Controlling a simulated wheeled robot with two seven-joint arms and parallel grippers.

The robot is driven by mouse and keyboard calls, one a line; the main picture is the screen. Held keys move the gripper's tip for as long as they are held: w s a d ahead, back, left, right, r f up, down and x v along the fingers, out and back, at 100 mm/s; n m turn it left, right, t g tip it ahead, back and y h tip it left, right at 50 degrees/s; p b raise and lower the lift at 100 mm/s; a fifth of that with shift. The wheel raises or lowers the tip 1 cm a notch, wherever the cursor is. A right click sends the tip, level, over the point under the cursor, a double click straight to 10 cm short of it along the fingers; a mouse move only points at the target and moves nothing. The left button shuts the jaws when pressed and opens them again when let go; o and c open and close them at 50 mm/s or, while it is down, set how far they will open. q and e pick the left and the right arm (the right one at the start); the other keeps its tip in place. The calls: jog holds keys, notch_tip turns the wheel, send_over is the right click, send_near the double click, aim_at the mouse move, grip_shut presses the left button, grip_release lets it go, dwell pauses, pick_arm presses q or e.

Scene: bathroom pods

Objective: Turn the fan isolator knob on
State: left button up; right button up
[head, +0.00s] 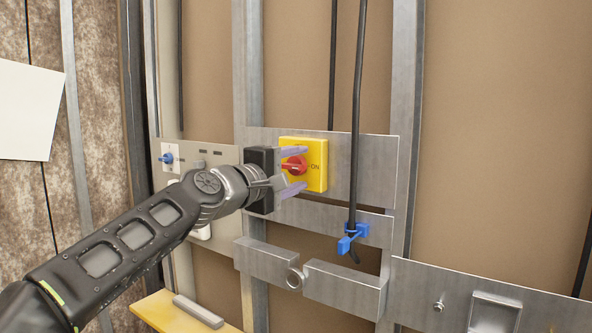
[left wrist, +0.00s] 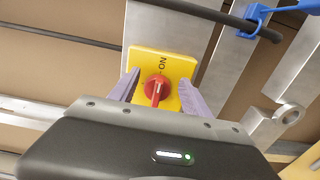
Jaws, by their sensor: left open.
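The fan isolator is a yellow box (head: 317,158) with a red knob (head: 295,166), fixed to a metal plate on the wall frame. The word ON is printed on the box, to the right of the knob in the head view. My left gripper (head: 293,169) is open in front of the box, one finger above the knob and one below. In the left wrist view the yellow box (left wrist: 168,64) and the red knob (left wrist: 157,88) lie between the two purple-grey fingers (left wrist: 156,92). I cannot tell whether the fingers touch the knob. My right gripper is not in view.
A black cable (head: 356,110) hangs right of the box, held by a blue clip (head: 352,238). A grey panel with a blue knob (head: 167,158) is at left. A yellow ledge (head: 160,311) is at lower left.

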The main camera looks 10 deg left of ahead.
pick_arm(q)
jog(key=b+v, duration=0.2)
jog(key=v, duration=0.5)
jog(key=shift+s, duration=0.35)
jog(key=shift+a, duration=0.1)
